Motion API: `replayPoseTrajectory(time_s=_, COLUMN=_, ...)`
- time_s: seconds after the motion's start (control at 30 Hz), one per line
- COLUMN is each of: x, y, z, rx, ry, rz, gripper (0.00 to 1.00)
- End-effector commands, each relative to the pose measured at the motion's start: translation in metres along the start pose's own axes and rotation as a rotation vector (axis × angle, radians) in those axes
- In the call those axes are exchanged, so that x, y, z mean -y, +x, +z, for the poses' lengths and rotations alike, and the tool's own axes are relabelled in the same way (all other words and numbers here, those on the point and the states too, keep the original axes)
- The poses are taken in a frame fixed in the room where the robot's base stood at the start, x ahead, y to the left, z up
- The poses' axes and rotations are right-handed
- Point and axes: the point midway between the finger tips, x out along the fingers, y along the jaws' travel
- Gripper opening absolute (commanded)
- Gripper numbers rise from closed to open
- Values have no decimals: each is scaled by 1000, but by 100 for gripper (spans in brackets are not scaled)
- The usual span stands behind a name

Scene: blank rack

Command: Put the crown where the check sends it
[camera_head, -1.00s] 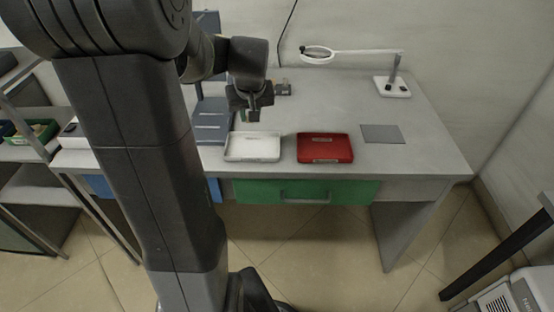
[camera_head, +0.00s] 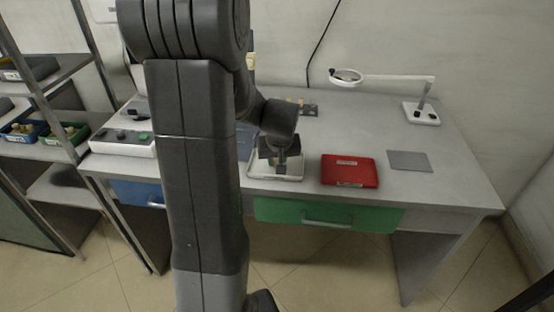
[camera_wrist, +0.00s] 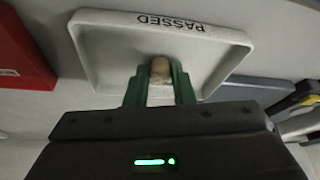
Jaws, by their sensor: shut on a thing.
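My gripper (camera_wrist: 160,88) is shut on the crown (camera_wrist: 160,68), a small beige piece held between the green fingers in the wrist view. The white tray (camera_wrist: 95,55) marked PASSED lies right beneath or behind the crown there; I cannot tell whether the crown touches its floor. In the head view my gripper (camera_head: 281,165) is over the white tray (camera_head: 262,175) and hides much of it; the crown is not visible there. The red tray (camera_head: 348,170) stands to the right of the white tray, and part of it (camera_wrist: 22,55) shows in the wrist view.
A grey flat pad (camera_head: 409,161) lies right of the red tray. A magnifier lamp (camera_head: 421,113) stands at the back right.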

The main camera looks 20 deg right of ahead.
Motion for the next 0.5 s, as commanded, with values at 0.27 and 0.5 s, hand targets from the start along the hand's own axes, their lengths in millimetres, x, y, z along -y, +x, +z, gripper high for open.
replayPoseTrajectory(time_s=0.27, x=0, y=3, z=1, rx=0, ry=0, rz=0, gripper=44)
replayPoseTrajectory(time_s=0.5, x=0, y=2, z=1, rx=0, ry=0, rz=0, gripper=44)
